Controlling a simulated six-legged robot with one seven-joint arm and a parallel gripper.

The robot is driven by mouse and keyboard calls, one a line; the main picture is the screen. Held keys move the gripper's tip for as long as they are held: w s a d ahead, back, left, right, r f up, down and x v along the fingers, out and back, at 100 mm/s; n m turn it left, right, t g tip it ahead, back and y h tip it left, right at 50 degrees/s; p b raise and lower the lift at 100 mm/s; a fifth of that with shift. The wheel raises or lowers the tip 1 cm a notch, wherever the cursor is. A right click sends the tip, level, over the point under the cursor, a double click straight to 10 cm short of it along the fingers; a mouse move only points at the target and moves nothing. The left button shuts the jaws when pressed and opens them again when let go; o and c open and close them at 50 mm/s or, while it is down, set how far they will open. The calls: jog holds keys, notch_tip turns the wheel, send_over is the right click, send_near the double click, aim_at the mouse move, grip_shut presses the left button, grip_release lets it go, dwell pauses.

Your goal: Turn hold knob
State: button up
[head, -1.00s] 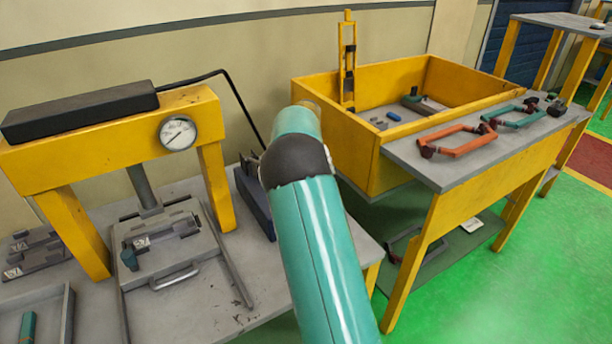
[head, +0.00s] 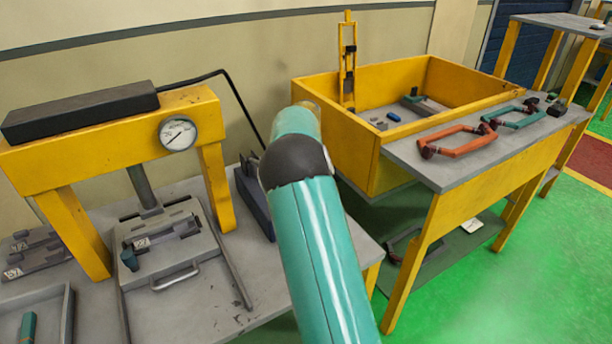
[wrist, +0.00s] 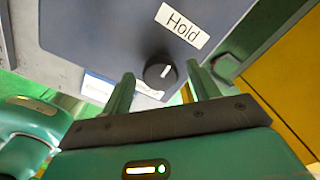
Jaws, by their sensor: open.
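The hold knob (wrist: 160,71) is a round black dial with a white pointer line. It sits on a dark blue-grey panel (wrist: 90,30), beside a white label reading "Hold" (wrist: 182,25). In the wrist view my gripper (wrist: 162,87) is open, with one green finger to the left of the knob and one to the right. The fingers appear apart from the knob, though the depth between them is hard to judge. In the head view a dark blue-grey box (head: 255,205) stands on the bench behind my arm; the knob and my gripper's fingers are hidden there.
A yellow press (head: 215,185) with a gauge (head: 178,133) stands on the grey bench (head: 215,320) to the left. A yellow bin (head: 345,150) and a side table with a red handle frame (head: 458,142) and a green one (head: 515,115) are to the right. Green floor lies beyond.

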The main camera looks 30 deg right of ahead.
jog(key=shift+r, duration=0.15)
notch_tip(320, 180, up, 14)
jog(key=shift+f, duration=0.25)
dwell(0.5)
jog(key=s+a+r+n+t, duration=0.2)
jog(key=s+a+r+n, duration=0.3)
jog(key=s+a+n, duration=0.3)
jog(key=s+a+r+n+t, duration=0.1)
jog(key=s+a+r+n, duration=0.3)
jog(key=s+a+n, duration=0.4)
jog(key=s+a+f+n+t, duration=0.1)
jog(key=s+a+f+n, duration=0.2)
jog(key=s+a+n, duration=0.3)
jog(key=s+a+f+n+t, duration=0.1)
jog(key=s+a+f+n, duration=0.3)
jog(key=s+a, duration=0.4)
jog(key=s+n, duration=0.1)
jog(key=s, duration=0.2)
jog(key=shift+s+f+n+t, duration=0.2)
jog(key=shift+n+t, duration=0.1)
jog(key=shift+n, duration=0.1)
